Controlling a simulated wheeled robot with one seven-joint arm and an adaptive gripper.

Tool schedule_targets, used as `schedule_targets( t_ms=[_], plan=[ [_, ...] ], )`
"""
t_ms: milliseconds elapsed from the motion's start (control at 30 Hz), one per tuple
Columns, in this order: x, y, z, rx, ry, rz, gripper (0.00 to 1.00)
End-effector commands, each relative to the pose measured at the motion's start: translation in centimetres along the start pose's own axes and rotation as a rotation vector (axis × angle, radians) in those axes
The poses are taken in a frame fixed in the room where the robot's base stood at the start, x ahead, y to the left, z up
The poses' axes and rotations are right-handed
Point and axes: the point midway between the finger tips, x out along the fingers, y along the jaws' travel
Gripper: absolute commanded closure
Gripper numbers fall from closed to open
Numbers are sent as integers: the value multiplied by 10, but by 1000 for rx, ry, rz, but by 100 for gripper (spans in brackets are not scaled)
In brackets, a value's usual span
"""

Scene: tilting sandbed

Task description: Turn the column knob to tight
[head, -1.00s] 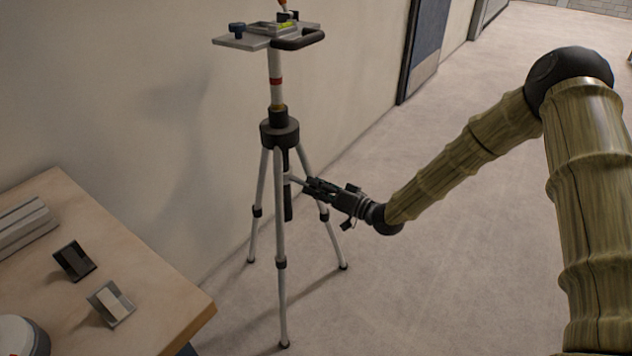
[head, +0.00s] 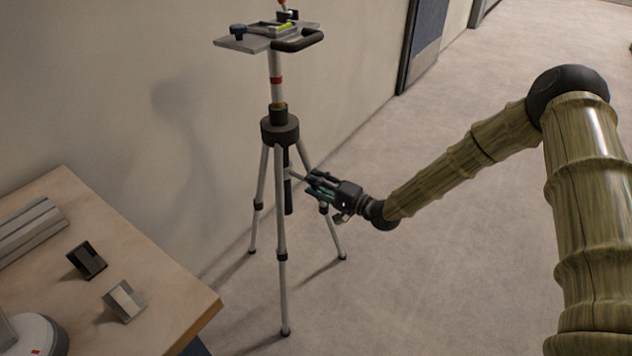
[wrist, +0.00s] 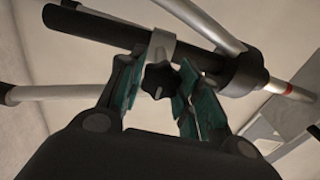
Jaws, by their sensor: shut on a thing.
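The column knob (wrist: 158,80) is a small black lobed knob on a light grey collar around the tripod's dark centre column, with a pale mark on its face. In the wrist view my gripper (wrist: 157,88) has its teal-padded fingers on both sides of the knob, shut on it. In the head view my gripper (head: 309,180) reaches in from the right, between the legs of the tripod (head: 281,225), below its dark hub. The knob itself is too small to make out there.
The tripod carries a flat plate (head: 240,43) with a black handle, a blue knob and a yellow-green level. A wooden table (head: 150,285) at lower left holds two small angled blocks and a grey rail. A wall stands behind; the floor at right is clear.

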Motion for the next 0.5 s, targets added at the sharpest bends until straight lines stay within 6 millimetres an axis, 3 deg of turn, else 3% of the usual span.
schedule_targets(
  t_ms=[500],
  plan=[
    [-1,0,-5,183,7,-2,90]
  ],
)
